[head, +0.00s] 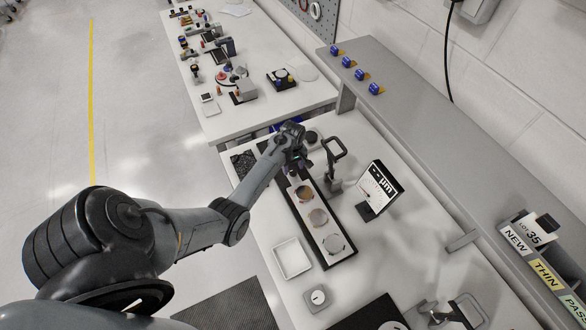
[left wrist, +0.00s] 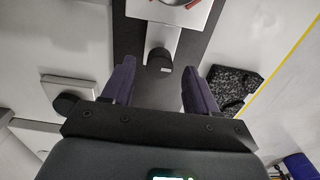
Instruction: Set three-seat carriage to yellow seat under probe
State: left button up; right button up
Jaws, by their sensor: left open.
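The pale three-seat carriage (head: 325,231) lies on a dark rail base (head: 344,261) on the bench. It shows several round discs in a row; the seat colours are too small to tell surely. The probe stand (head: 333,165) with a looped handle stands beside the carriage's far end. My left gripper (head: 296,163) is over the far end of the rail. In the left wrist view my left gripper (left wrist: 160,90) is open, its fingers either side of a dark knob (left wrist: 159,60) at the carriage's end, apart from it. Red rim parts show on the carriage plate (left wrist: 170,13). My right gripper is not in view.
A tilted µm display (head: 378,187) stands right of the carriage. A dark textured pad (left wrist: 228,84) lies near the gripper. A raised shelf (head: 420,150) runs along the right.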

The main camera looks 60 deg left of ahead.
pick_arm(q)
jog(key=shift+f, duration=1)
jog(key=shift+c, duration=0.4)
grip_shut()
